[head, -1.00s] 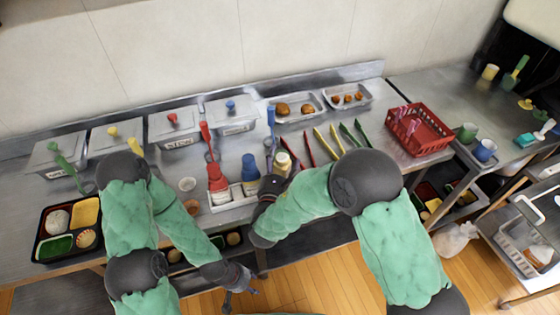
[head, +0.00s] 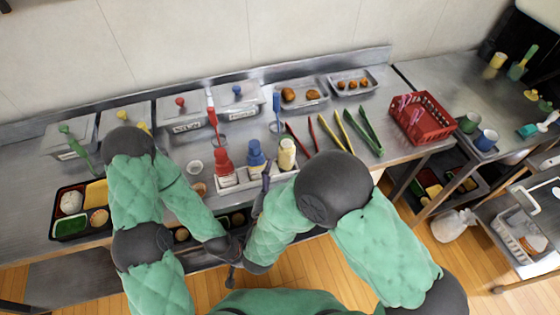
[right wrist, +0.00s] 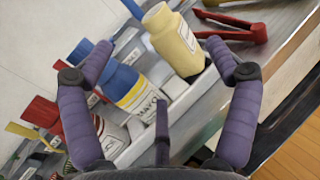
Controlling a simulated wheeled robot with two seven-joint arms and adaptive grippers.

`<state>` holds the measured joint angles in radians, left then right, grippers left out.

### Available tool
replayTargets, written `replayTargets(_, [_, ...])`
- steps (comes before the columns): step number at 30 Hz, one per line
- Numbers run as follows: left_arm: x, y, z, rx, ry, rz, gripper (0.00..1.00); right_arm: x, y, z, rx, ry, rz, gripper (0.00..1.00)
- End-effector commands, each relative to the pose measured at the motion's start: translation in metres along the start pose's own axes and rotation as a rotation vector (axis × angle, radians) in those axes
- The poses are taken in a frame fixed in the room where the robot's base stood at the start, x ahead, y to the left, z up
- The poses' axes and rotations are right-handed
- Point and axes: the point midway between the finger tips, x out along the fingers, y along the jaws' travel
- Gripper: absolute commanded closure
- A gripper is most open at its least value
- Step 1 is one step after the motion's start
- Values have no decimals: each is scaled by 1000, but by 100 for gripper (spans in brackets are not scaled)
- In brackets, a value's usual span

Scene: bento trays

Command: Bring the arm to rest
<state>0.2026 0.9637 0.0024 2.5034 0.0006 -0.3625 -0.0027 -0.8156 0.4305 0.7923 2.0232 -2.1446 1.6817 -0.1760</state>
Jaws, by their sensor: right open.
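My right arm reaches in front of the bottle rack (head: 228,183) on the counter. My right gripper (head: 266,178) is small and partly hidden by its arm in the head view. In the right wrist view my right gripper (right wrist: 160,58) has its purple fingers spread wide, with nothing held between them. The cream bottle (right wrist: 175,42) also shows beyond the fingers in the right wrist view. My left gripper (head: 232,275) hangs low before the counter's front edge, its fingers unclear.
Several tongs (head: 341,130) lie right of the bottles. A red basket (head: 448,122) stands at the counter's right end. A filled bento tray (head: 59,238) is at the left. Lidded tubs (head: 183,118) line the back. Open floor (head: 390,268) shows in front.

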Motion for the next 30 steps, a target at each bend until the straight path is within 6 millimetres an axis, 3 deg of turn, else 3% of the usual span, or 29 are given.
replayTargets(6, [-1, 0, 0, 0, 0, 0, 55, -8, 0, 0, -1, 0, 0, 12])
replayTargets(23, [-2, 1, 0, 0, 0, 0, 55, -6, -6, -4, -4, 17, -18, 12])
replayTargets(26, [-4, 1, 0, 0, 0, 0, 55, 0, -28, -20, -16, 94, -96, 12])
replayTargets(30, [-9, 3, 0, 0, 0, 0, 55, -1, -91, -63, -18, 317, -321, 12])
